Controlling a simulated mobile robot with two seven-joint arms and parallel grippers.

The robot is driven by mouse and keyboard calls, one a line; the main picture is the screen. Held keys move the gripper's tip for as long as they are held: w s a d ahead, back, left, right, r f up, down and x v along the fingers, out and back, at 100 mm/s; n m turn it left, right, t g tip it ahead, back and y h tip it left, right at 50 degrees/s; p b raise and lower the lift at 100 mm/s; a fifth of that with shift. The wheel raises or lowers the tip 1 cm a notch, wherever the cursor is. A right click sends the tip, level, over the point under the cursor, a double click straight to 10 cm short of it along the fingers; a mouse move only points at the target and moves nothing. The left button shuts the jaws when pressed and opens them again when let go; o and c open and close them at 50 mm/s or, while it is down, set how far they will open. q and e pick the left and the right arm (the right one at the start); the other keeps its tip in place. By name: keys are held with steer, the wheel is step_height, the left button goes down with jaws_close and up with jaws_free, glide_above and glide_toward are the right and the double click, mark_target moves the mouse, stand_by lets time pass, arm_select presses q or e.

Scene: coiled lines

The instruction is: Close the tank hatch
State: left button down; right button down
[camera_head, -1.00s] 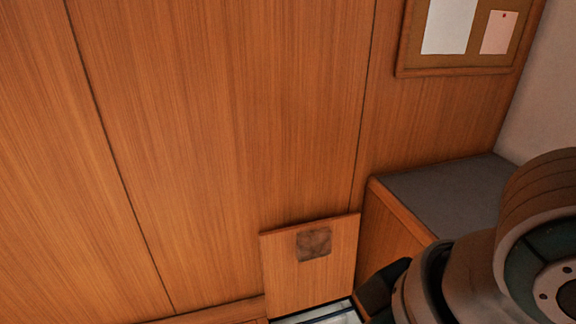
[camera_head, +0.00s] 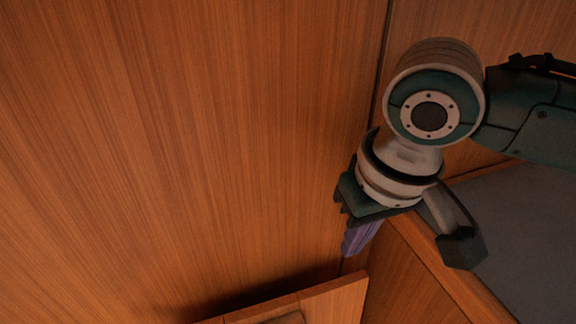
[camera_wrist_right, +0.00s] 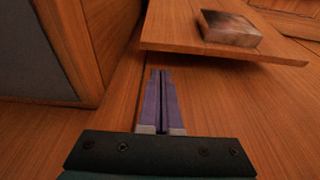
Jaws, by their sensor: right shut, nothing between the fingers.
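The tank hatch (camera_head: 336,298) is a wooden panel, standing raised at the bottom of the head view, its lower part cut off by the frame. In the right wrist view the hatch (camera_wrist_right: 172,38) sticks out across the top, with a dark square block (camera_wrist_right: 230,27) on its face. My right gripper (camera_head: 357,243) is shut and empty, with purple fingers, by the wall just above the hatch's right corner. In the right wrist view its fingertips (camera_wrist_right: 161,74) lie just short of the panel's edge; I cannot tell whether they touch. The tank opening is hidden. My left gripper is not in view.
A wooden bench with a grey top (camera_head: 515,235) stands to the right, close to my right gripper and arm. The wood-panelled wall (camera_head: 200,140) rises behind the hatch. The space left of the gripper, in front of the wall, is clear.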

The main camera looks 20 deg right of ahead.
steer(key=b+x, duration=0.3)
steer(key=x, duration=0.5)
steer(key=shift+f, duration=0.2)
steer(key=shift+s, duration=0.1)
